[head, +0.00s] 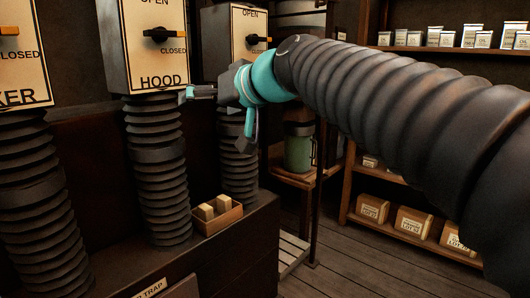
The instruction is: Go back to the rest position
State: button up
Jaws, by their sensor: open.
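My gripper (218,112) is at the end of my dark ribbed arm, which reaches in from the right. Its teal-tipped fingers are spread apart, one pointing left and one pointing down, and nothing is between them. It hangs in front of the right-hand ribbed duct, just right of the HOOD box (145,65). The gripper appears apart from the box and lever, though depth is hard to judge.
A wooden tray (218,222) with small blocks sits on the dark ledge below. Left is another lever box (22,60); a third (235,40) stands behind my gripper. A green canister (298,150) stands on a shelf. Stocked shelves (440,48) line the right. Floor (350,270) shows at lower right.

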jog(key=s+d+f+m+g+h, duration=0.1)
jog(key=s+d+f+m+h, duration=0.1)
jog(key=s+d+f, duration=0.5)
jog(key=s+d+f+m+g+h, duration=0.1)
jog(key=s+d+f+h, duration=0.4)
jog(key=f, duration=1)
jog(key=s+d+f+m+g+h, duration=0.1)
jog(key=s+d+f+m+h, duration=0.2)
jog(key=s+d+f, duration=0.8)
jog(key=shift+d+f+g, duration=0.4)
jog(key=shift+d, duration=1.45)
